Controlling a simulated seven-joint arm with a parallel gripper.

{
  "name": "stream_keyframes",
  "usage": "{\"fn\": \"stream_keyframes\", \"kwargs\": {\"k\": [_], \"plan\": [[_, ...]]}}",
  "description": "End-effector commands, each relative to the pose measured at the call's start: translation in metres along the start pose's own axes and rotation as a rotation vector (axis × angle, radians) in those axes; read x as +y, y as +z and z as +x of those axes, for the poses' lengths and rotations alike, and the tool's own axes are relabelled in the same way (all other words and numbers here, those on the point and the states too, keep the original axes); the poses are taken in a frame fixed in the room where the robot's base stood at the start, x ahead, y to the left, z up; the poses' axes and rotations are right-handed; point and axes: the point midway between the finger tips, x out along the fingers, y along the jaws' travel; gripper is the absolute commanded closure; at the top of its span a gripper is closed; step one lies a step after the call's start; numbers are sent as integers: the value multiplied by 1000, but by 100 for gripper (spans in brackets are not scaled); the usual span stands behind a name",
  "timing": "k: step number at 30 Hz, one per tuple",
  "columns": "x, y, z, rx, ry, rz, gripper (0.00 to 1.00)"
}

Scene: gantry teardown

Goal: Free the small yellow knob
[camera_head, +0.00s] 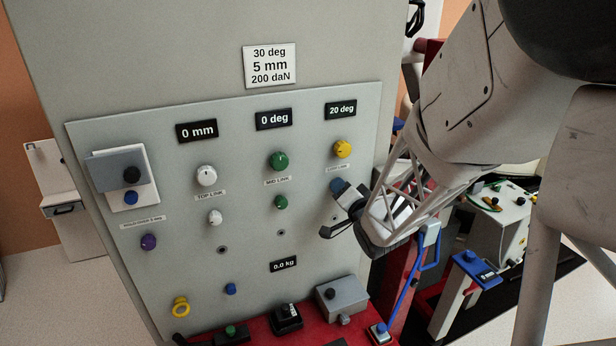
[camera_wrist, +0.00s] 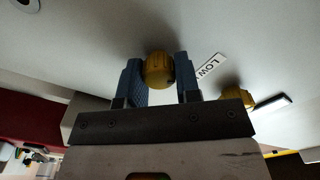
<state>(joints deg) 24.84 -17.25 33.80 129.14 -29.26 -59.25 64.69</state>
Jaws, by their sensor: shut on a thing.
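The small yellow knob (camera_wrist: 158,70) sits between the two blue finger pads of my gripper (camera_wrist: 158,80) in the wrist view, close to the grey panel. The jaws are shut on its sides. In the head view my gripper (camera_head: 343,197) is at the panel's right side, just below a larger yellow knob (camera_head: 342,149), and it hides the small yellow knob. The larger yellow knob also shows in the wrist view (camera_wrist: 235,98), right of the fingers and apart from them.
The panel (camera_head: 245,215) also carries white knobs (camera_head: 206,176), green knobs (camera_head: 278,161) and a purple knob (camera_head: 148,242). The display above the larger yellow knob (camera_head: 340,110) reads 20 deg. A red ledge (camera_head: 265,330) with small devices is below.

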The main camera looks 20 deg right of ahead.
Motion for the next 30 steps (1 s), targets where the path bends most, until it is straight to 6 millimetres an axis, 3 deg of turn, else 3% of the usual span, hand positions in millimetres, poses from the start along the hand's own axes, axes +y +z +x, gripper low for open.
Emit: {"fn": "stream_keyframes", "kwargs": {"k": [15, 30], "plan": [[2, 0, 0, 0, 0, 397, 93], [2, 0, 0, 0, 0, 476, 93]]}}
